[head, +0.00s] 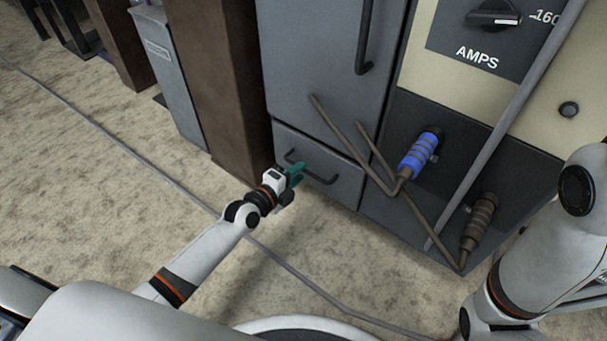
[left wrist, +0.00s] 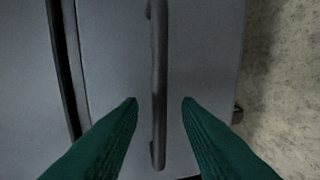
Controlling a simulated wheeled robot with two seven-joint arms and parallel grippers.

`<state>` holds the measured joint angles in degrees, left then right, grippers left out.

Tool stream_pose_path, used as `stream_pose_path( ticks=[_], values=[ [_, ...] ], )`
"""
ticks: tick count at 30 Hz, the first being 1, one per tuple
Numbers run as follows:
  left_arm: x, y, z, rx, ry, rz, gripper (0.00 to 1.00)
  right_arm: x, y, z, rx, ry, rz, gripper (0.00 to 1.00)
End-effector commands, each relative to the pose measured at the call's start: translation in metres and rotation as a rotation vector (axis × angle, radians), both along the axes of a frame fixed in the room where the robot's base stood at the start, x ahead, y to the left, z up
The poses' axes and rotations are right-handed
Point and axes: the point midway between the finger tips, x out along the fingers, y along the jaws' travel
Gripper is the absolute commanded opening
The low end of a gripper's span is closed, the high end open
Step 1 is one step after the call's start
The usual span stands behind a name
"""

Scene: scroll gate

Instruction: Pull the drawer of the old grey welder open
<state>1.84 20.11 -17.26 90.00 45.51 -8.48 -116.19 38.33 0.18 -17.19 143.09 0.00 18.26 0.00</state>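The grey welder's drawer (head: 345,184) is at the bottom of the cabinet in the head view and looks closed. Its dark bar handle (head: 318,179) runs across the front; in the left wrist view the handle (left wrist: 160,85) stands upright in the picture. My left gripper (head: 298,171) is at the drawer front, by the handle's left part. In the left wrist view its green fingers (left wrist: 160,100) are apart, one on each side of the handle, with gaps to it. My right arm is at the right edge of the head view; its gripper is out of view.
Above the drawer is a grey door (head: 315,70) with a long handle (head: 364,35). To the right are a blue cable plug (head: 418,157), a brown plug (head: 479,222) and protruding rods. A brown post (head: 222,90) stands left. A cable crosses the otherwise open floor (head: 90,200).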

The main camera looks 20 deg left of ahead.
Motion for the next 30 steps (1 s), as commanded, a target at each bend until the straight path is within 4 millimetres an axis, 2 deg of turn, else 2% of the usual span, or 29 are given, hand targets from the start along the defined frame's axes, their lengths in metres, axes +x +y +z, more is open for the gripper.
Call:
stream_pose_path(
  ticks=[3, 6, 17, 23, 30],
  values=[
    [0.016, -0.005, -0.006, -0.003, -0.001, 0.003, 0.31, -0.003, 0.0, -0.008, 0.0, -0.01, 0.0, 0.36],
    [0.024, -0.008, -0.007, -0.002, 0.001, 0.001, 0.31, -0.005, 0.0, -0.009, -0.001, -0.015, -0.001, 0.36],
    [0.028, -0.01, -0.006, 0.0, 0.001, 0.001, 0.31, -0.006, 0.0, -0.009, -0.002, -0.017, -0.001, 0.36],
    [0.028, -0.01, -0.006, 0.0, 0.001, 0.001, 0.0, -0.006, 0.0, -0.009, -0.002, -0.017, -0.001, 0.36],
    [0.028, -0.01, -0.006, 0.0, 0.001, 0.001, 0.0, -0.006, 0.0, -0.009, -0.002, -0.017, -0.001, 0.36]
  ],
)
